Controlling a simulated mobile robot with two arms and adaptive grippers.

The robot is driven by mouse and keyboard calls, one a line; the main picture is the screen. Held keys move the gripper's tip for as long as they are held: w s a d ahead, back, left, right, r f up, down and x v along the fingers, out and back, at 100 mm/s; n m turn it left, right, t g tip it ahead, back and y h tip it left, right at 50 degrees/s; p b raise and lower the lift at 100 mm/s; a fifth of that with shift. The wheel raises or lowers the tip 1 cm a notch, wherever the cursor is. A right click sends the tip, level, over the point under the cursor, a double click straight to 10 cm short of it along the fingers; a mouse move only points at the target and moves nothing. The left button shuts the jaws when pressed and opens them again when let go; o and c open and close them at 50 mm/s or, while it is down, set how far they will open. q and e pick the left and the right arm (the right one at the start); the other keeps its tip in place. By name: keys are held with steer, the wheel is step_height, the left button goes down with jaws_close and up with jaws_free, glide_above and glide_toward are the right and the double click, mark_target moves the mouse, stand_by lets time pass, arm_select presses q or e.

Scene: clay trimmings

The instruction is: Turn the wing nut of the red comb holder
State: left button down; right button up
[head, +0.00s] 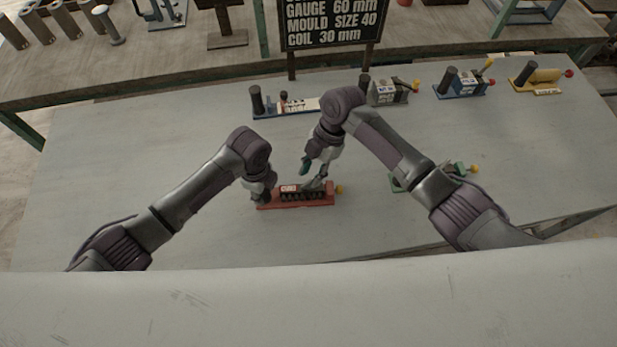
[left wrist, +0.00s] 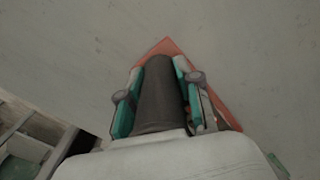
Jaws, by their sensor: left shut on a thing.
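The red comb holder (head: 318,200) lies on the grey table, with a row of dark teeth, a white label and a yellow knob (head: 339,189) at its right end. My left gripper (head: 263,191) is at its left end, shut on a dark upright handle, which shows between teal finger pads in the left wrist view (left wrist: 158,95). The holder's red base (left wrist: 165,46) shows beneath. My right gripper (head: 311,176) is over the holder's right half, its fingers apart. I cannot make out the wing nut; the right fingers cover that area.
A green holder (head: 399,183) lies to the right, partly behind my right arm. Blue (head: 296,107), grey (head: 388,93), another blue (head: 462,84) and yellow (head: 541,78) holders stand along the back. A black sign (head: 331,22) stands behind. The table's left part is clear.

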mark_target(308, 184)
steer(key=shift+x, duration=1.3)
jaws_close()
